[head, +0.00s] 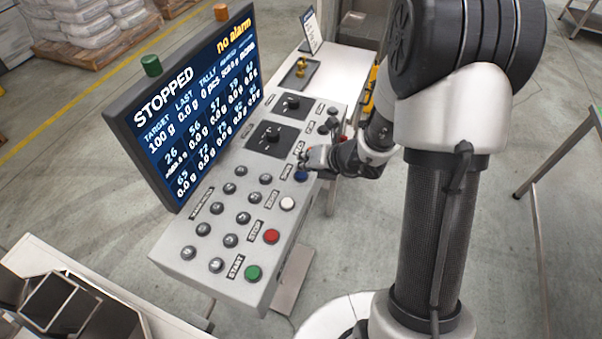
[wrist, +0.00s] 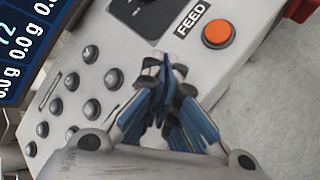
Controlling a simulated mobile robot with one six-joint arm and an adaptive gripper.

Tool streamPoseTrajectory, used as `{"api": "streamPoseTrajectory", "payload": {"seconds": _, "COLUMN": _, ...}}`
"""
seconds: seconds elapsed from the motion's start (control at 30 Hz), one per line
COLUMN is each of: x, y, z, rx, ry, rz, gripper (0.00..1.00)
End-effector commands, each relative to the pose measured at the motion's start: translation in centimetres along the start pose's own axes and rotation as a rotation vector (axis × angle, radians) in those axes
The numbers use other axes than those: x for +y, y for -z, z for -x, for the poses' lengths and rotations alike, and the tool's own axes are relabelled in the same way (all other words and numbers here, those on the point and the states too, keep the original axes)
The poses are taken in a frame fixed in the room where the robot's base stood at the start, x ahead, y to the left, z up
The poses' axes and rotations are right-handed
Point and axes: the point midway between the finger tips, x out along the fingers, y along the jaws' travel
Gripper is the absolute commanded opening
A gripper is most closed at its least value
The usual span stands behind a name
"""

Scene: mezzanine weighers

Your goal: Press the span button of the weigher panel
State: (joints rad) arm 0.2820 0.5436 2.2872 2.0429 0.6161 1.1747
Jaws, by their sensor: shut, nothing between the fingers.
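The weigher panel (head: 215,205) is a grey sloped console with several buttons and printed labels. I cannot read a label that says span in either view. A blue button (head: 301,175) sits just below my gripper (head: 308,157) in the head view. In the wrist view my gripper (wrist: 163,62) is shut and empty, its blue-sided fingers together over the panel. The fingertips are beside the FEED label, below and left of an orange button (wrist: 217,30). Whether they touch the panel I cannot tell. The gripper hides part of the panel beneath it.
A screen (head: 190,105) reading STOPPED and no alarm stands along the panel's left side. Green (head: 253,273), red (head: 271,236) and white (head: 287,203) buttons line the right edge. Several dark buttons (wrist: 112,78) and black knob plates (head: 272,138) are nearby. A bench (head: 335,68) stands behind.

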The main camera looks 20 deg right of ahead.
Motion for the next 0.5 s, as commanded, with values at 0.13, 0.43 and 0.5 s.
{"api": "streamPoseTrajectory", "payload": {"seconds": 0.13, "x": 0.00, "y": 0.01, "z": 0.00, "rx": 0.000, "ry": 0.000, "rz": 0.000, "gripper": 0.00}}
{"api": "streamPoseTrajectory", "payload": {"seconds": 0.43, "x": -0.39, "y": 0.40, "z": -0.55, "rx": 0.000, "ry": 0.000, "rz": 0.000, "gripper": 0.00}}
{"api": "streamPoseTrajectory", "payload": {"seconds": 0.5, "x": -0.48, "y": 0.48, "z": -0.66, "rx": 0.000, "ry": 0.000, "rz": 0.000, "gripper": 0.00}}
